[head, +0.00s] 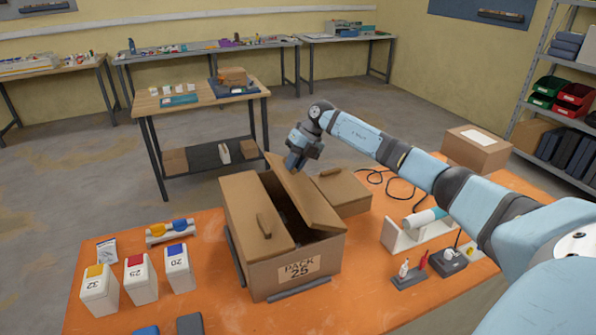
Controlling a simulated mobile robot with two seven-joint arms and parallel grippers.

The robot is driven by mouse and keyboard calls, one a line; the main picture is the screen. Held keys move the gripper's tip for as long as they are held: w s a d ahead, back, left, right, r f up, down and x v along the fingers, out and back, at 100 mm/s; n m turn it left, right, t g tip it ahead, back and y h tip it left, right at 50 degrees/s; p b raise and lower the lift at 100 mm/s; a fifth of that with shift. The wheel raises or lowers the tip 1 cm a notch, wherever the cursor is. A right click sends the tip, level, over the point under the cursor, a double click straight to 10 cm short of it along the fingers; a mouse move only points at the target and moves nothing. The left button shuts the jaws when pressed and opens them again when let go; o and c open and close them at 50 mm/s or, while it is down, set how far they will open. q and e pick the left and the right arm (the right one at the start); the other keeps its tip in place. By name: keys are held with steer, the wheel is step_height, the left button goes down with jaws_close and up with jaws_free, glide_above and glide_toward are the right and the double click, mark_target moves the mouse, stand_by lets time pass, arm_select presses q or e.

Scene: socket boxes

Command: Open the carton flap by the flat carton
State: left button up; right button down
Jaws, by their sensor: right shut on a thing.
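The cardboard carton (256,283) labelled "PACK 25" stands on the orange table. The fingertips are partly hidden by the gripper body. My left gripper is out of view.
Three labelled boxes (135,279) stand left of the carton. A white holder (400,235) with a cylinder, small tools and a black cable (395,184) lie to the right. Another closed carton (476,152) stands at the back right.

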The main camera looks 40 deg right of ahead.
steer(key=shift+s+d+y, duration=0.1)
steer(key=shift+d+y, duration=0.4)
steer(key=shift+s+d+r+t+y+b, duration=0.15)
steer(key=shift+d+t+y+b, duration=0.35)
steer(key=shift+y+b, duration=0.4)
steer(key=d+y+b, duration=0.1)
steer(key=d+t+y+b, duration=0.1)
steer(key=y+b, duration=0.1)
steer(key=shift+s+d, duration=0.1)
steer(key=shift+s, duration=0.2)
arm_select(q)
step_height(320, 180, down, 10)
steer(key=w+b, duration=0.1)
steer(key=b, duration=0.8)
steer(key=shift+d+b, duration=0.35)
arm_select(e)
steer(key=d+t+y, duration=0.1)
steer(key=y, duration=0.1)
steer(key=s+d+f+y, duration=0.1)
steer(key=d+y, duration=0.1)
steer(key=y, duration=0.1)
steer(key=d+t+y, duration=0.1)
steer(key=y, duration=0.1)
steer(key=shift+s+d+f+t+y, duration=0.2)
steer(key=shift+s+f+t+y, duration=0.1)
steer(key=shift+f+y, duration=0.1)
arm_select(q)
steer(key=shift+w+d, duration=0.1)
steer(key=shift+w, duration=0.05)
